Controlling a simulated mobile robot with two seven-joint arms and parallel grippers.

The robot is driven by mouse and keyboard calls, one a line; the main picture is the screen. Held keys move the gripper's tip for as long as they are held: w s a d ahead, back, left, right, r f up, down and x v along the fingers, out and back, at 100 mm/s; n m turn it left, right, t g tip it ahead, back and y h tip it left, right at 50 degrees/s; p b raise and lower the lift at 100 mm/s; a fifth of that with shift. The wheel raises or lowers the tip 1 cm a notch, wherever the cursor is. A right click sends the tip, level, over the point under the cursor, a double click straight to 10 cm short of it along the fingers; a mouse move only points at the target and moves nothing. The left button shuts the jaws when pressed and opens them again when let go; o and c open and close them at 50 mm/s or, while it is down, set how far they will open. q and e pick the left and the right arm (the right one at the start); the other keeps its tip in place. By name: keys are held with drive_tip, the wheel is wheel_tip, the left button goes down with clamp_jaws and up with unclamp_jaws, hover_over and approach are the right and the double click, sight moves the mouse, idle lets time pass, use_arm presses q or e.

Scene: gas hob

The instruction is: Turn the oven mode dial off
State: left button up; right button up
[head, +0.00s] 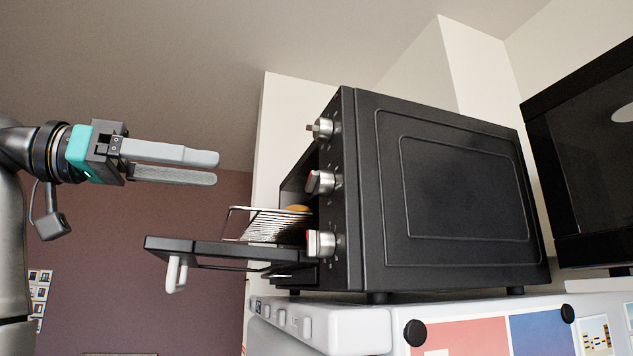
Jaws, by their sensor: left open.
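A black countertop oven (450,190) stands side-on, with a column of silver knobs on its front face. The top knob (321,129), the middle knob (320,182) and the bottom knob (321,244) all show; I cannot tell from the markings which one is the mode dial. The middle and bottom knobs have red marks. My left gripper (216,169) is to the left of the knobs, at a height between the top and middle ones. Its two grey fingers point right, parted by a narrow gap, empty and apart from the oven. My right gripper is out of view.
The oven door (190,245) hangs open, jutting left with a pale handle (175,275). A wire rack (265,225) sticks out above it, with an orange-brown item (298,208) near it. The oven rests on a white appliance (350,325). A black screen-like unit (590,150) stands right.

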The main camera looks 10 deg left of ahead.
use_arm(q)
drive_tip(key=p, duration=0.1)
approach(308, 183)
drive_tip(key=d, duration=0.1)
drive_tip(key=p+x, duration=0.1)
drive_tip(key=x, duration=0.7)
drive_tip(key=shift+w+d+p, duration=0.15)
drive_tip(key=shift+w+p, duration=0.2)
drive_tip(key=shift+w, duration=0.1)
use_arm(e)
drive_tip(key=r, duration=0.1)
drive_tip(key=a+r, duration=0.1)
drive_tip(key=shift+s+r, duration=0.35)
use_arm(q)
clamp_jaws()
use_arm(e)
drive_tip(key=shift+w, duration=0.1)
